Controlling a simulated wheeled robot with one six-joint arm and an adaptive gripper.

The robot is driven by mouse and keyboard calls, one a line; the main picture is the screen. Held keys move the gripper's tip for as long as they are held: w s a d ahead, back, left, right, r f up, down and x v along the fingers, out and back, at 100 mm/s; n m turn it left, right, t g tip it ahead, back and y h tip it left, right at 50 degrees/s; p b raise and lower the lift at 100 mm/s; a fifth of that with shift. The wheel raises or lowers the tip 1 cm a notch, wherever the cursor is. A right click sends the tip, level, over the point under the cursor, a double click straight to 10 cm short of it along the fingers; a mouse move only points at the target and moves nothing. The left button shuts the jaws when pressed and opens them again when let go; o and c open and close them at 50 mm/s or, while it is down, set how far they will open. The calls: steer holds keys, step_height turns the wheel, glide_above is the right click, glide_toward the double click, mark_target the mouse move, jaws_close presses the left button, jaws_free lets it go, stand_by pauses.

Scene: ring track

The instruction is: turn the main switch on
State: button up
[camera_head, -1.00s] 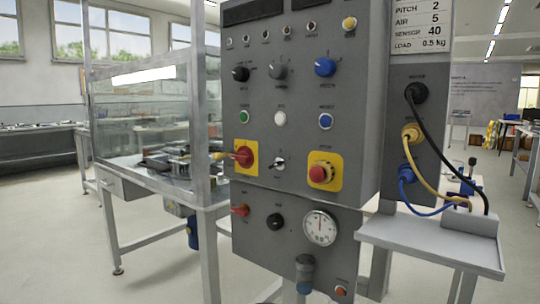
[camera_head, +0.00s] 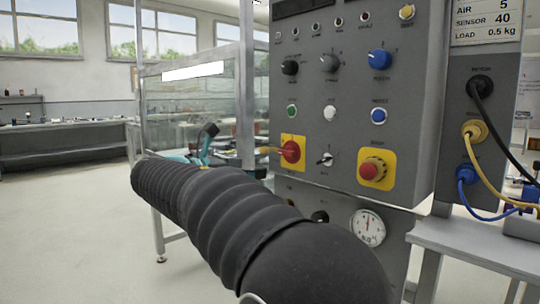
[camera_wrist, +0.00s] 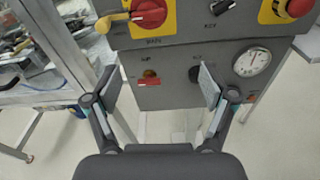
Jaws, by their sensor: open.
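The main switch (camera_head: 291,151) is a red rotary knob on a yellow plate at the panel's lower left. A yellow piece (camera_head: 270,150) sticks out to its left. In the wrist view the main switch (camera_wrist: 149,14) is at the top edge, partly cut off, and the yellow piece (camera_wrist: 113,21) is at its left. My gripper (camera_wrist: 157,80) is open and empty, its fingers spread wide below the switch in the picture. In the head view my black-sleeved arm hides part of the lower panel, and the gripper shows only in part beyond it.
A red emergency stop (camera_head: 373,170) on a yellow plate is right of the switch. A red-handled valve (camera_wrist: 149,81) and a gauge (camera_wrist: 252,61) are below. A glass-sided bench (camera_wrist: 45,55) stands at the left. Cables and a shelf (camera_head: 475,245) are at the right.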

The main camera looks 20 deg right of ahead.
mark_target(285, 152)
steer(key=shift+n+h, duration=0.4)
steer(key=shift+h, duration=0.1)
steer(key=x, duration=0.4)
steer(key=w+r+x, duration=0.1)
steer(key=x, duration=0.3)
steer(key=w+x, duration=0.1)
steer(key=x, duration=0.4)
steer(key=shift+a+r, duration=0.25)
steer(key=c, duration=1.2)
